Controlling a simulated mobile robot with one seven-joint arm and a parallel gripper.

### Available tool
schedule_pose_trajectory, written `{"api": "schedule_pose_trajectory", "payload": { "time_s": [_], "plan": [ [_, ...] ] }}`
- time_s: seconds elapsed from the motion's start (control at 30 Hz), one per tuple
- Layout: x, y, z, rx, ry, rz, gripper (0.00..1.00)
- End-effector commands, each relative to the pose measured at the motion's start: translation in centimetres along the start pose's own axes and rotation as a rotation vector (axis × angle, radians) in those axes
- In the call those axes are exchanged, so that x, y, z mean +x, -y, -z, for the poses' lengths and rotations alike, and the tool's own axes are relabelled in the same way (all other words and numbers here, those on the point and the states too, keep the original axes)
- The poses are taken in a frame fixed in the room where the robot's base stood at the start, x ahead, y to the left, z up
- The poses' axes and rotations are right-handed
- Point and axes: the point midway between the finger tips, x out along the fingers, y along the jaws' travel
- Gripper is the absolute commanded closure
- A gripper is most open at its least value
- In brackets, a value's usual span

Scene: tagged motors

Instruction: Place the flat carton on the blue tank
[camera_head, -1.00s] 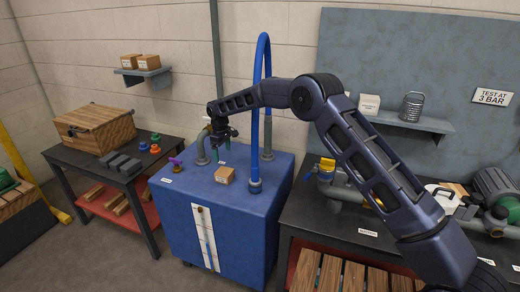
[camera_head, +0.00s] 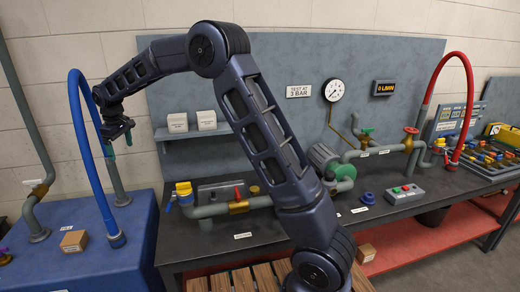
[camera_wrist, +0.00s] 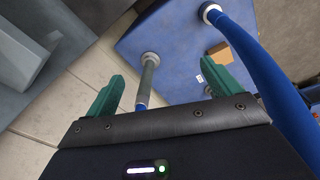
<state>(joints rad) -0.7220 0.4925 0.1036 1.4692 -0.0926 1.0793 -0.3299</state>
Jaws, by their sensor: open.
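The blue tank (camera_head: 40,270) stands at the left of the head view; its top also shows in the wrist view (camera_wrist: 180,50). A small brown carton (camera_head: 74,241) rests on the tank top near the foot of the blue hose; it also shows in the wrist view (camera_wrist: 221,52). I cannot tell whether it is the flat carton. Another brown carton (camera_head: 366,253) sits low by the bench at lower right. My gripper (camera_head: 118,138) is raised behind the blue hose, above the level of the tank top. Its green fingers are apart and empty in the wrist view (camera_wrist: 165,82).
The blue hose (camera_head: 90,150) arches up from the tank beside my gripper. A grey pipe (camera_head: 118,180) rises behind it. A shelf (camera_head: 190,133) with two white boxes hangs on the panel. The dark bench (camera_head: 250,240) carries pipework, valves and a control box (camera_head: 404,194).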

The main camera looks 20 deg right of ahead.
Motion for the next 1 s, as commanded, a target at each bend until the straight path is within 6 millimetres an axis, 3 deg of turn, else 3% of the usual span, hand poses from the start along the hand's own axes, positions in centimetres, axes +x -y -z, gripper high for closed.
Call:
{"api": "schedule_pose_trajectory", "payload": {
  "time_s": [0.03,0.23,0.5,0.77,1.0],
  "plan": [
    [-1.6,-1.2,-2.0,0.033,-0.008,-0.008,0.10],
    [-6.6,-4.7,-9.7,0.161,-0.031,-0.035,0.10],
    [-11.8,-7.2,-20.8,0.337,-0.060,-0.071,0.10],
    [-15.3,-7.2,-31.5,0.509,-0.091,-0.105,0.10],
    [-17.0,-5.4,-41.0,0.668,-0.122,-0.136,0.10]
  ]
}}
